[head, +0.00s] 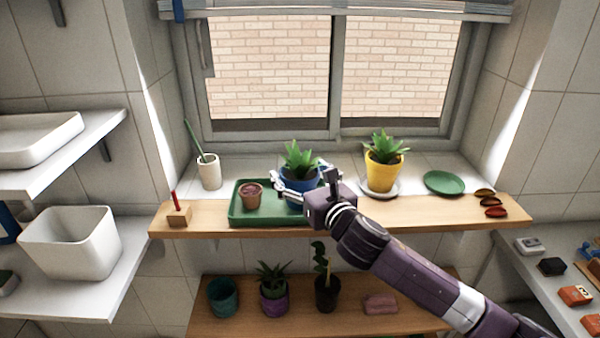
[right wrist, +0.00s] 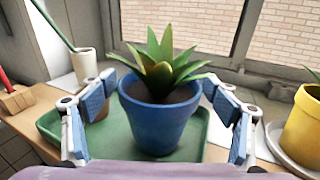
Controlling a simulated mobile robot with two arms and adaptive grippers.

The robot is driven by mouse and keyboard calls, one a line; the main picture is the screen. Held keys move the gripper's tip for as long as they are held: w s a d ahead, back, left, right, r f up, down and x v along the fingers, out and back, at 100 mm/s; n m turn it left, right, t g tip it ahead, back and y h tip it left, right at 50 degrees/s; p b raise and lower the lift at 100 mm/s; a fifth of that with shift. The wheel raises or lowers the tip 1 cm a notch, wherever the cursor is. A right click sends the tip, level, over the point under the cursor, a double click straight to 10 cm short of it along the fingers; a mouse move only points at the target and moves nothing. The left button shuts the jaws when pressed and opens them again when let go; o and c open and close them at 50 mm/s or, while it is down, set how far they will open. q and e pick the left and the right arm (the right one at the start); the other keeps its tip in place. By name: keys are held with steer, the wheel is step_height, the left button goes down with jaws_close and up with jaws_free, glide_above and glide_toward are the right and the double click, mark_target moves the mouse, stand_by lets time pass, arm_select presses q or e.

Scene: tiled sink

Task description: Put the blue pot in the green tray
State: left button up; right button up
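The blue pot (head: 294,180) holds a spiky green plant and stands upright at the right part of the green tray (head: 240,216). In the right wrist view the blue pot (right wrist: 158,122) is in the middle, with its base over the tray floor (right wrist: 110,143). My right gripper (head: 302,178) is around the pot, one finger on each side. In the right wrist view my right gripper (right wrist: 162,95) is open, and gaps show between both pads and the pot. In the head view the gripper hides part of the pot and the tray's right end. My left gripper is not in view.
A small terracotta pot (head: 251,195) stands in the tray's left part. A yellow pot (head: 383,172) on a white saucer stands right of my gripper. A white cup (head: 209,172) is behind left, a green plate (head: 444,183) farther right. The window is behind.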

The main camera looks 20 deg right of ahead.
steer(key=shift+r, duration=0.15)
steer(key=shift+s, duration=0.15)
steer(key=s+d+b, duration=0.1)
steer(key=s+b, duration=0.1)
steer(key=s, duration=0.9)
steer(key=shift+s+d+r, duration=0.2)
steer(key=shift+s+r, duration=0.15)
